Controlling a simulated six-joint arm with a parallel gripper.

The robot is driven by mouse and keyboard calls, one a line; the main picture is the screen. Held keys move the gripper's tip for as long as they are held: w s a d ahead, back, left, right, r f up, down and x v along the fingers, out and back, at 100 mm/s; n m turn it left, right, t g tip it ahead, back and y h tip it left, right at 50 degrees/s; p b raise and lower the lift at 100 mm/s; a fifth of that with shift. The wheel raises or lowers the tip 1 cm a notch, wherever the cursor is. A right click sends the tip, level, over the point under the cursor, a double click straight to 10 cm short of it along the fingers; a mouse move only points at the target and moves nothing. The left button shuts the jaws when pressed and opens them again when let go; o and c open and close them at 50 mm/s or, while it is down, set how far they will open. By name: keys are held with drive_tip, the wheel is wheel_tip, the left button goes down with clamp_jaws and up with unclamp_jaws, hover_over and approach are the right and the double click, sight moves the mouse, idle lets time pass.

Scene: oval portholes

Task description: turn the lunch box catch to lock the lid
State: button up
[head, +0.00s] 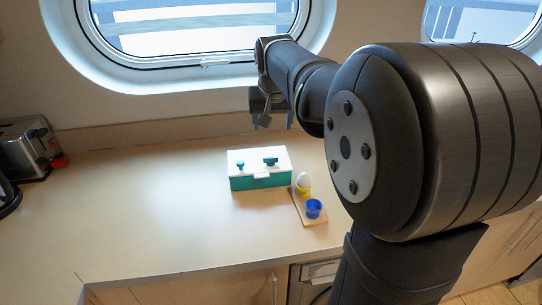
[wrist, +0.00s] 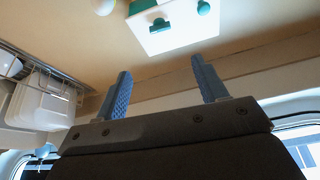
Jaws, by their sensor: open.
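The lunch box (head: 258,183) has a teal body and a white lid (head: 250,158), which looks shut. A teal bar-shaped catch (head: 270,162) sits on the right of the lid and a round teal knob (head: 240,165) on its left. A white tab (head: 261,176) hangs at the front edge. In the wrist view the catch (wrist: 160,25) and knob (wrist: 203,8) show at the top, beyond the fingertips. My gripper (head: 266,120) is above and behind the box. Its two blue fingers (wrist: 160,66) are apart and empty, touching nothing.
A small wooden board (head: 299,207) right of the box bears an egg (head: 303,180) in a yellow cup and a blue cup (head: 314,208). A toaster (head: 26,147) stands far left. The wall with portholes is close behind my gripper. The counter left of the box is clear.

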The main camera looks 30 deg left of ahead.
sight(271, 158)
drive_tip(key=x, duration=1.7)
drive_tip(key=c, duration=1)
drive_tip(key=shift+n, duration=0.6)
drive_tip(key=o, duration=1)
